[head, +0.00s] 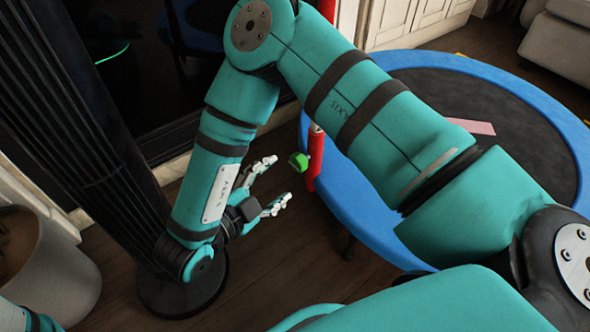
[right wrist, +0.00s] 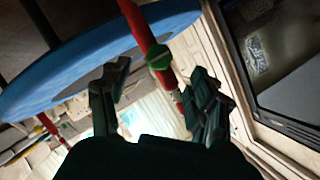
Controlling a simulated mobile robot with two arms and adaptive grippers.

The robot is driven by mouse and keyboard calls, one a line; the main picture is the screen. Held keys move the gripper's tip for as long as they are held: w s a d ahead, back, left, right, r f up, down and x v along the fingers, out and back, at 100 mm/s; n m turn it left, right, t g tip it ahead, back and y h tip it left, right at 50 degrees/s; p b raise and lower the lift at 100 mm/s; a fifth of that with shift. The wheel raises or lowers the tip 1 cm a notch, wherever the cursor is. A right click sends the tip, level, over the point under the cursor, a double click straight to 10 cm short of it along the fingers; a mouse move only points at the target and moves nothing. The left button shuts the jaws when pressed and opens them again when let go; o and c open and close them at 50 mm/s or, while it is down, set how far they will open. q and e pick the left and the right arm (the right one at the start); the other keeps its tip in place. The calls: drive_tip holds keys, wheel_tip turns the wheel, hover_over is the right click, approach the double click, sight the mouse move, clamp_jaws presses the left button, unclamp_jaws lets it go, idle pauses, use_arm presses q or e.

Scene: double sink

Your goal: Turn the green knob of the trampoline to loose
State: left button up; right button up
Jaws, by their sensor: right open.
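The green knob (head: 299,161) sits on the side of the trampoline's red post (head: 316,160), facing my right gripper. The trampoline (head: 350,190) has a blue rim and a dark mat. My right gripper (head: 277,182) is open and empty, just left of the knob, with its two fingers spread and apart from it. In the right wrist view the green knob (right wrist: 159,56) shows on the red post (right wrist: 140,28), beyond and between the open fingers of my right gripper (right wrist: 160,88). The knob's setting cannot be read. My left gripper is not in view.
A black ribbed column (head: 85,110) on a round base (head: 185,290) stands left of my right arm. A pale pot (head: 45,265) is at the lower left. White cabinets (head: 410,20) and a grey sofa (head: 560,45) are at the back. Wooden floor is clear below the gripper.

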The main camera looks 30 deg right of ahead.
sight(294, 166)
drive_tip(key=b+x, duration=0.4)
drive_tip(key=x, duration=0.4)
drive_tip(key=shift+f, duration=0.15)
drive_tip(key=shift+w+d, duration=0.25)
drive_tip(key=shift+d, duration=0.2)
